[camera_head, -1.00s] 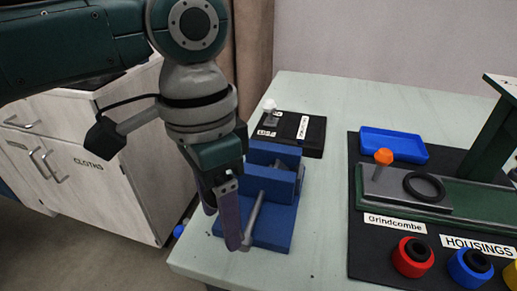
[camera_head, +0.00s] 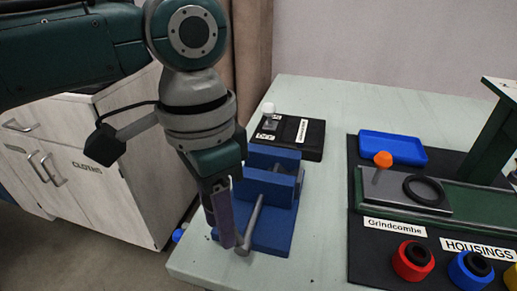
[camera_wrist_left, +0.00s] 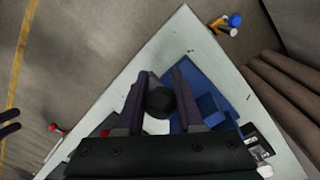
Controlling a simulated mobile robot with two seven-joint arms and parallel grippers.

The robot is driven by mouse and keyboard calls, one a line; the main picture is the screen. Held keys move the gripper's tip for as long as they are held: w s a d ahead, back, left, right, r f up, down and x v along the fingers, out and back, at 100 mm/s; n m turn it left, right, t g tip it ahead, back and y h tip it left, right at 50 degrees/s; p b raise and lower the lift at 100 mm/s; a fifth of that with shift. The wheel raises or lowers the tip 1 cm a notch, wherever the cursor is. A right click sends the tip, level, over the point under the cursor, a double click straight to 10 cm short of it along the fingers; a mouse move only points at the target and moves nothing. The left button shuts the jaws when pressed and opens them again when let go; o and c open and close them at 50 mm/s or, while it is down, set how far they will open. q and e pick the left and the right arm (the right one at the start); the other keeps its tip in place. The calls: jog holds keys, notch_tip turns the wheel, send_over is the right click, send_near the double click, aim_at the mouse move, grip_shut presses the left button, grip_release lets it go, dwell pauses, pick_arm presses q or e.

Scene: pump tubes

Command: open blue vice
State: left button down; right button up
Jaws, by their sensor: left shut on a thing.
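The blue vice (camera_head: 268,205) stands on the pale table near its left edge, with its jaw blocks behind and a grey bar handle (camera_head: 254,214) on its left side. My left gripper (camera_head: 226,236) points down at the left of the vice, its fingers closed on the handle's lower end. In the left wrist view the two dark fingers (camera_wrist_left: 159,98) lie on either side of a dark round end of the handle (camera_wrist_left: 160,103). The blue vice (camera_wrist_left: 203,106) shows just right of them. The gap between the vice jaws is partly hidden.
A black labelled stand (camera_head: 298,140) with a white-topped piece is behind the vice. To the right, a dark mat (camera_head: 367,262) holds a blue tray (camera_head: 393,148), a green fixture and coloured housings. Bare tabletop lies between. A white cabinet (camera_head: 110,190) stands at left.

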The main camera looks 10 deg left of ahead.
dwell(0.9)
pick_arm(q)
jog(key=shift+a+r+p, duration=0.1)
jog(key=shift+p, duration=0.2)
jog(key=shift+s+a+f+h+p, duration=0.15)
jog(key=shift+a+h+p, duration=0.2)
jog(key=shift+h, duration=0.2)
jog(key=shift+w+a+f+h+p, duration=0.1)
jog(key=shift+a+f+h+p, duration=0.1)
jog(key=shift+h+p, duration=0.3)
jog(key=shift+a+f+h+b, duration=0.3)
jog(key=shift+f+h+b, duration=0.45)
jog(key=shift+h, duration=0.4)
jog(key=shift+a+h+b, duration=0.2)
jog(key=shift+h+b, duration=0.15)
jog(key=shift+h, duration=0.15)
jog(key=c, duration=0.5)
grip_release()
jog(key=shift+c, duration=0.2)
